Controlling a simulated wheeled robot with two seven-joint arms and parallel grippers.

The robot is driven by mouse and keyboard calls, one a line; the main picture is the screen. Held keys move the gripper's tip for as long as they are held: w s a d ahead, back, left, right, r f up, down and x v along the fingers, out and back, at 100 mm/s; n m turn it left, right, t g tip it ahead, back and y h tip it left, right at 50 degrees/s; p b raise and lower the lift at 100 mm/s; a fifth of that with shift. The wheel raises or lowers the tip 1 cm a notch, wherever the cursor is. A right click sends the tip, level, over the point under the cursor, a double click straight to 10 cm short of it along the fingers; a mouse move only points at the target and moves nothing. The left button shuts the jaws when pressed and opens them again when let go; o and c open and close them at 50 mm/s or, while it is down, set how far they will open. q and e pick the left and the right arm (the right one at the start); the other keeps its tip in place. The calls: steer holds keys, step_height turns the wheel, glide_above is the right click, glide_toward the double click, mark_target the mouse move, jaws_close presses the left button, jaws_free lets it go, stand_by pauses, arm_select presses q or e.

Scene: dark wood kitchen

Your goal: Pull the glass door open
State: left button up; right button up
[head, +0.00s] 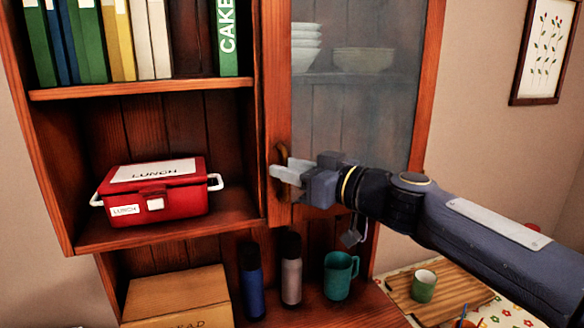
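The glass door (350,120) is the right-hand door of the wooden wall cabinet, with an orange-brown frame around a greyish pane. It looks closed. Its curved handle (283,196) is on the left stile of the frame, near the bottom. My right gripper (282,167) reaches in from the right, its pale fingers at the handle and partly covering it. I cannot tell whether the fingers are closed tight on the handle or only around it. My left gripper is not in view.
Bowls (305,45) stand behind the glass. A red lunch box (152,190) and books sit on the open shelves at left. Below are a bread box (178,297), two bottles (291,270) and a teal mug (338,275). A green cup (424,286) stands on a board at lower right.

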jaws_close()
steer(key=shift+d, duration=0.1)
